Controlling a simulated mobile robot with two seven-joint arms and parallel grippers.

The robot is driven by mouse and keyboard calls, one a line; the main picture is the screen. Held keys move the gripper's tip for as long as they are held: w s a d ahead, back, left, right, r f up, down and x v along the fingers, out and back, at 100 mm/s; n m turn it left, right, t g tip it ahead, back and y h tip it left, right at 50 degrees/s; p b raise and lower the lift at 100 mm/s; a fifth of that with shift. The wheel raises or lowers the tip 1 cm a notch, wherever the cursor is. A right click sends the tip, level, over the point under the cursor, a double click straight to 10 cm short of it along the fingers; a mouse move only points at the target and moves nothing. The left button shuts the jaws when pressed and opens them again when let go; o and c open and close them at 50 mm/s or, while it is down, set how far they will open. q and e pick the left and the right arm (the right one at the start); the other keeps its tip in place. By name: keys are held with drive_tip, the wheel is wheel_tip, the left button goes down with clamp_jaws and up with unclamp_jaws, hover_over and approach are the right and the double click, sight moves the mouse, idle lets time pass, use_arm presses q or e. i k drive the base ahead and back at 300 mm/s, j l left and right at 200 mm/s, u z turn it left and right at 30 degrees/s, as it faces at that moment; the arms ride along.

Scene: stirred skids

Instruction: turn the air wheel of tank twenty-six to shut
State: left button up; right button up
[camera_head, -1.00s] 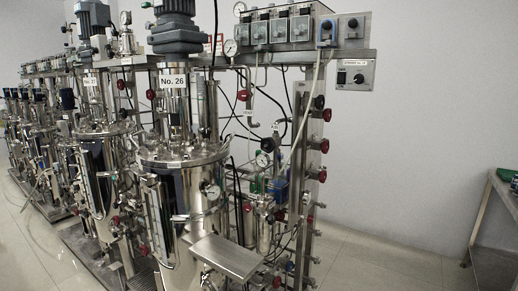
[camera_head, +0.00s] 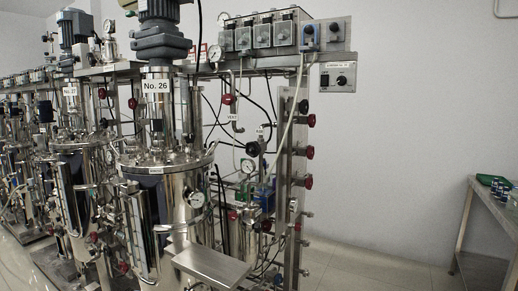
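Tank twenty-six (camera_head: 167,165) is the steel vessel left of centre, with a "No. 26" plate (camera_head: 158,86) below its blue-grey motor (camera_head: 161,43). Right of it, a red wheel (camera_head: 229,99) sits above a small tag (camera_head: 231,118) that seems to read "VENT". Another small tag (camera_head: 261,130), too small to read surely, hangs near a dark round knob (camera_head: 252,149). Two red wheels (camera_head: 309,152) and a darker knob (camera_head: 311,121) stick out from the right post. I cannot tell which is the air wheel or how far any is turned. Neither gripper is in view.
A steel shelf (camera_head: 205,268) juts out before the tank. Control boxes (camera_head: 260,36) line the top rail, and a switch box (camera_head: 338,76) is at its right. More tanks (camera_head: 75,170) stand left. A steel table (camera_head: 490,205) stands far right, with open floor between.

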sight(255, 145)
drive_tip(key=i+l+z, duration=0.1)
drive_tip(key=i+l, duration=0.25)
drive_tip(key=i, duration=0.15)
drive_tip(key=i+l, duration=0.35)
drive_tip(key=i+z, duration=0.05)
drive_tip(key=i, duration=0.05)
